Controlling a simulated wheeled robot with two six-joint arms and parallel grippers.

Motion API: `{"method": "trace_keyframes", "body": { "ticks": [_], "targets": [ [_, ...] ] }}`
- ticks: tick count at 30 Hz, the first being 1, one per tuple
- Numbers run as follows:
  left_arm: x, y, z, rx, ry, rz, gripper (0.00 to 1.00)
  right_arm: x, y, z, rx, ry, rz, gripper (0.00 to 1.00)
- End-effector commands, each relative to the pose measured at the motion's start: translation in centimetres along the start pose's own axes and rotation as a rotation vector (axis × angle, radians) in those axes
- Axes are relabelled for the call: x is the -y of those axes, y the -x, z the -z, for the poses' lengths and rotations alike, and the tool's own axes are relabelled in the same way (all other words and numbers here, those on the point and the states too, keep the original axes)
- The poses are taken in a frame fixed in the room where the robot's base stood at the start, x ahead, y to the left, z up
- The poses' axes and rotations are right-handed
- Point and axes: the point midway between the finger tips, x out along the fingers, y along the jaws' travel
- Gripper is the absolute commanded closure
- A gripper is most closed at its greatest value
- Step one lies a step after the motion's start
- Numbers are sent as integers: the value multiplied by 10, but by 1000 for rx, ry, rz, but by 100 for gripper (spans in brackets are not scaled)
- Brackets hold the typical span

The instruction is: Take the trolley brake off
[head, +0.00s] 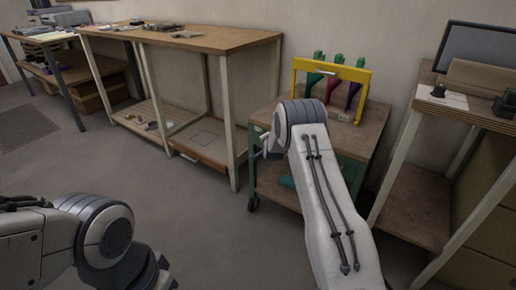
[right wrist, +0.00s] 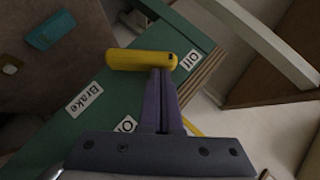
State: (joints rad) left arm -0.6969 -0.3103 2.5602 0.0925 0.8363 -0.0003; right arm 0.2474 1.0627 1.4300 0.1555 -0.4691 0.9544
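The trolley (head: 355,150) has a green frame and a wooden top and stands against the wall in the head view. In the right wrist view its green panel (right wrist: 60,135) carries the labels Brake, On and Off. A yellow brake handle (right wrist: 130,59) lies across this panel, its right end close to the Off label (right wrist: 191,60); the On label (right wrist: 125,124) is lower. My right gripper (right wrist: 163,75) has its purple-grey fingers close together, with the tips at the handle's right part. The handle partly hides the tips, so contact is unclear.
A yellow rack (head: 366,78) with several coloured funnel-like pieces stands on the trolley. A long wooden workbench (head: 200,40) is to the left, a taller desk (head: 465,95) with a monitor to the right. The floor in front is clear.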

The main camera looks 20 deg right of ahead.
Motion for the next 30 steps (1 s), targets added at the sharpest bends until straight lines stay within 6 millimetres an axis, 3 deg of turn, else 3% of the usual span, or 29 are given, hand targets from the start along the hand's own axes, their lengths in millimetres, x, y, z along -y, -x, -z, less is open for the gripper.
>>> {"method": "trace_keyframes", "body": {
  "ticks": [9, 30],
  "targets": [
    [0, 0, 0, 0, 0, 0, 50, -5, -5, 10, -13, -9, -6, 100],
    [0, 1, 0, 0, 0, 0, 50, -1, -5, 8, -12, -8, -3, 100]
  ]
}}
